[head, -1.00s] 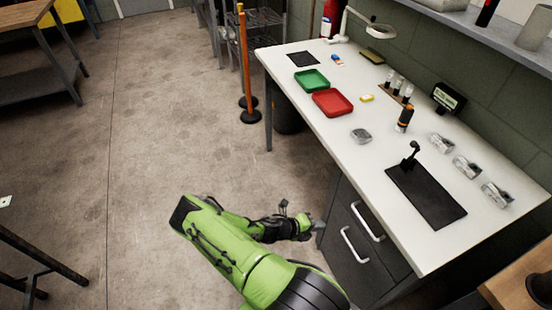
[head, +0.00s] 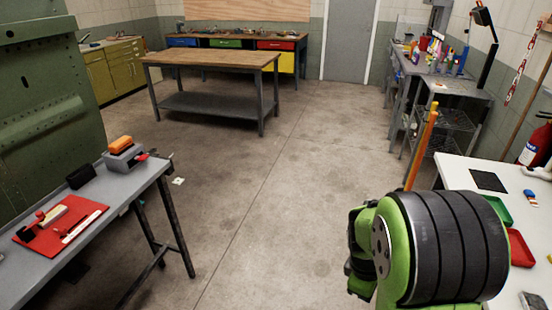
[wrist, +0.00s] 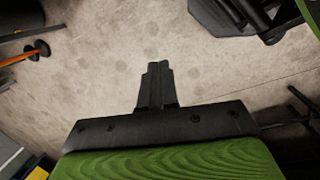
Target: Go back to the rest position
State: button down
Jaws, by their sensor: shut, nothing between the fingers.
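My gripper (wrist: 156,82) shows in the wrist view as two dark fingers pressed together, with nothing between them. It hangs over bare concrete floor and touches nothing that I can see. In the head view my green and black arm (head: 440,245) fills the lower right, folded close to the camera; the gripper itself is hidden there.
A white workbench (head: 458,175) with a green tray (head: 498,209) and red tray (head: 519,248) is at the right, partly behind my arm. An orange post (head: 422,145) stands beside it. A grey table (head: 120,215) stands at left, a wooden-topped table (head: 210,59) farther back. The middle floor is open.

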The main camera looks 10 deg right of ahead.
jog(key=s+a+r+m+t, duration=0.1)
jog(key=s+a+r+m, duration=0.2)
jog(key=r, duration=0.3)
jog(key=s+a+r+m+t+y+p, duration=0.1)
jog(key=s+a+r+m+t, duration=0.1)
jog(key=s+r, duration=0.4)
jog(key=s+a+r+m+t+y+p, duration=0.1)
jog(key=s+a+r+m+t, duration=0.1)
jog(key=s+a+r+m, duration=0.2)
notch_tip(320, 180, up, 2)
jog(key=shift+s+a+r+m, duration=0.2)
jog(key=shift+a+m, duration=0.1)
jog(key=shift+a, duration=0.1)
